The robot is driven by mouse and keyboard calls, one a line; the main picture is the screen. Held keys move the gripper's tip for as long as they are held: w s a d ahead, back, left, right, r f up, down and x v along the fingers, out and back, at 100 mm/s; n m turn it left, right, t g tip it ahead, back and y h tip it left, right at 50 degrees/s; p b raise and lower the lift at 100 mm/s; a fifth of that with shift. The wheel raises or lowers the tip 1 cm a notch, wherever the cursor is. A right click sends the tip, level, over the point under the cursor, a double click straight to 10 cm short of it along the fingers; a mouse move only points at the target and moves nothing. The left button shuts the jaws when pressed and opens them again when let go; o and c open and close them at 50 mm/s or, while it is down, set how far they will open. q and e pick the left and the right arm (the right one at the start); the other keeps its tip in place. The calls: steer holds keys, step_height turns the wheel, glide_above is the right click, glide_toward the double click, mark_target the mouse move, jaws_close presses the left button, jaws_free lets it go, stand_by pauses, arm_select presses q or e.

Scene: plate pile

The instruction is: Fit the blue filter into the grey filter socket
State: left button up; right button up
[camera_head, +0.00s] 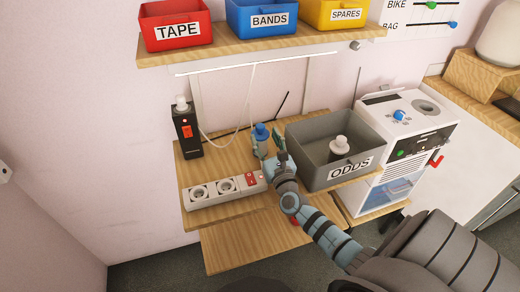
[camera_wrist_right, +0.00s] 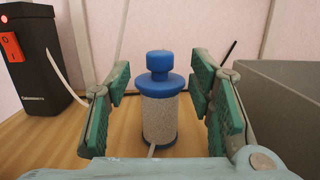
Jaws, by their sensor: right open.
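The blue filter (camera_head: 261,132) stands upright on the wooden bench. In the right wrist view it has a blue knob and collar (camera_wrist_right: 158,83) above a speckled grey body. My right gripper (camera_head: 266,150) is open around or just short of the filter. In the wrist view its green-padded fingers (camera_wrist_right: 160,105) frame the filter on both sides, with a gap on each side. A grey round socket (camera_head: 426,106) is in the top of the white machine at the right and looks empty. My left gripper is not in view.
A grey ODDS bin (camera_head: 308,140) holding a pale bottle stands close right of the filter. A power strip (camera_head: 212,192) lies in front, and a black device (camera_head: 186,135) stands at left. A shelf (camera_head: 240,45) with labelled bins hangs above. The white machine (camera_head: 405,130) is right.

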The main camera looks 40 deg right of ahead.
mark_target(262, 131)
steer(key=b+x, duration=0.1)
steer(key=x, duration=0.4)
steer(key=shift+w+d+r, duration=0.1)
steer(key=shift+w, duration=0.1)
jaws_close()
